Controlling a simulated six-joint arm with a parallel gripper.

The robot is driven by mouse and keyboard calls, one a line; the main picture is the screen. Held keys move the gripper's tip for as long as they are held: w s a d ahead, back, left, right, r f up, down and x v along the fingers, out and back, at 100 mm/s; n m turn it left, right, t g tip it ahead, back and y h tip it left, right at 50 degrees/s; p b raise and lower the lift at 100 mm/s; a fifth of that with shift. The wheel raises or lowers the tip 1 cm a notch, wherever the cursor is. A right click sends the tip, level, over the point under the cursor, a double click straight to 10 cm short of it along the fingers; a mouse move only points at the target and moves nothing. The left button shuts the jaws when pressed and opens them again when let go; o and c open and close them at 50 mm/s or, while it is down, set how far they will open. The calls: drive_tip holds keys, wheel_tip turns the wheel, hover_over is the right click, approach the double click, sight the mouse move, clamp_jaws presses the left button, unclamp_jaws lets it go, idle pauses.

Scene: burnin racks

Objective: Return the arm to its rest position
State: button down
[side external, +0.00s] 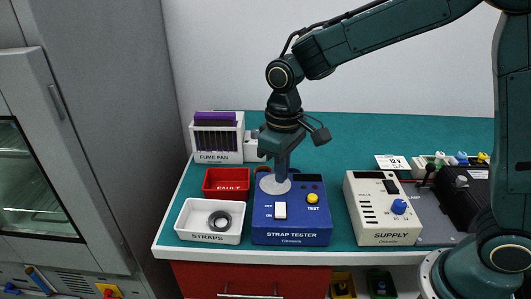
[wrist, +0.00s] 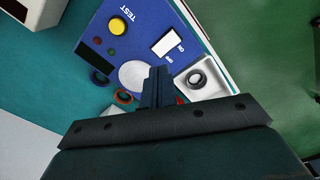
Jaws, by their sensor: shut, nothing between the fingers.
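My gripper (side external: 278,176) points down over the blue strap tester (side external: 290,236), just above or at the round grey pad on its top; I cannot tell if it touches. Its fingers are together and hold nothing. In the wrist view the shut fingers (wrist: 156,85) show in front of the pale pad (wrist: 133,75), with the tester's yellow button (wrist: 117,26) and white switch (wrist: 168,43) beyond. My arm reaches in from the upper right of the side view.
A white straps tray (side external: 190,234) with a dark ring stands left of the tester, a red fault bin (side external: 226,180) behind it. The fume fan (side external: 216,140) stands at the back left. The supply (side external: 372,215) stands right. Green bench (side external: 340,140) is clear behind.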

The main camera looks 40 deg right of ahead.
drive_tip(key=s+d+r+m+t, duration=0.1)
drive_tip(key=s+d+r+t, duration=0.2)
drive_tip(key=s+d+r, duration=0.5)
drive_tip(key=s+d+r+m+t, duration=0.2)
drive_tip(key=s+d, duration=0.1)
drive_tip(key=s, duration=0.9)
drive_tip(key=shift+s+d+r+t, duration=0.2)
drive_tip(key=shift+s+d+t, duration=0.05)
drive_tip(key=shift+d+t, duration=0.05)
idle(0.9)
